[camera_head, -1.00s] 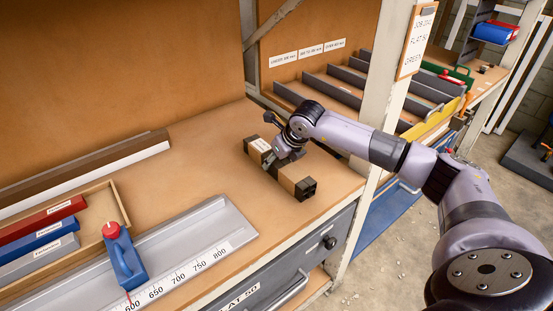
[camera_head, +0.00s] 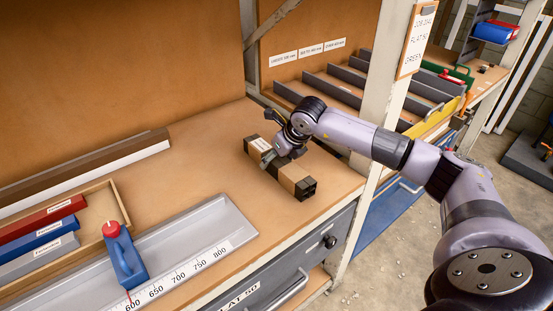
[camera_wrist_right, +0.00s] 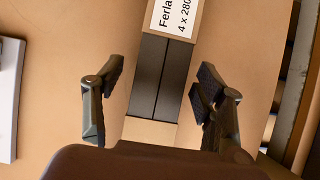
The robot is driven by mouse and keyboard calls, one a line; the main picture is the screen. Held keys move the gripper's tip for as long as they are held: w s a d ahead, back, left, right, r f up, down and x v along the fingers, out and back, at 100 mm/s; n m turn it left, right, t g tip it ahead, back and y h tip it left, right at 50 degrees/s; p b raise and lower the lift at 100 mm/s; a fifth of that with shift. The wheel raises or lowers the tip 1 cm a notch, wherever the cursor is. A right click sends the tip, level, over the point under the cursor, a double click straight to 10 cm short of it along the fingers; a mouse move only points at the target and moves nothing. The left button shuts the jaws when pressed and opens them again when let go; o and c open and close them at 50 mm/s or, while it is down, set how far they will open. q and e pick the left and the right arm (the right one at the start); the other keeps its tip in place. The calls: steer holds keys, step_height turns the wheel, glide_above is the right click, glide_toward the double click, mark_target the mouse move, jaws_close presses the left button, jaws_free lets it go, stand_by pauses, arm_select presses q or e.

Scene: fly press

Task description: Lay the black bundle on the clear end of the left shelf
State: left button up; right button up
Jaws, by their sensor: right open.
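The black bundle (camera_head: 271,160) lies on the tan shelf top, a pack of dark bars with brown wraps and a white label. In the right wrist view the black bundle (camera_wrist_right: 147,88) runs up the picture between the fingers, its label partly cut off. My right gripper (camera_head: 281,158) is at the bundle's middle, and in its wrist view the right gripper (camera_wrist_right: 160,105) is open, one finger on each side with gaps to the bundle. The shelf (camera_head: 205,150) shows bare surface around the bundle. My left gripper is not in view.
A wooden box (camera_head: 95,193) holds red, blue and grey cases. A post (camera_head: 385,110) stands right of the bundle. Long bars (camera_head: 90,172) lie at the back.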

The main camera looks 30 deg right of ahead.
steer(key=b+v, duration=0.1)
steer(key=v, duration=1)
steer(key=shift+s, duration=0.1)
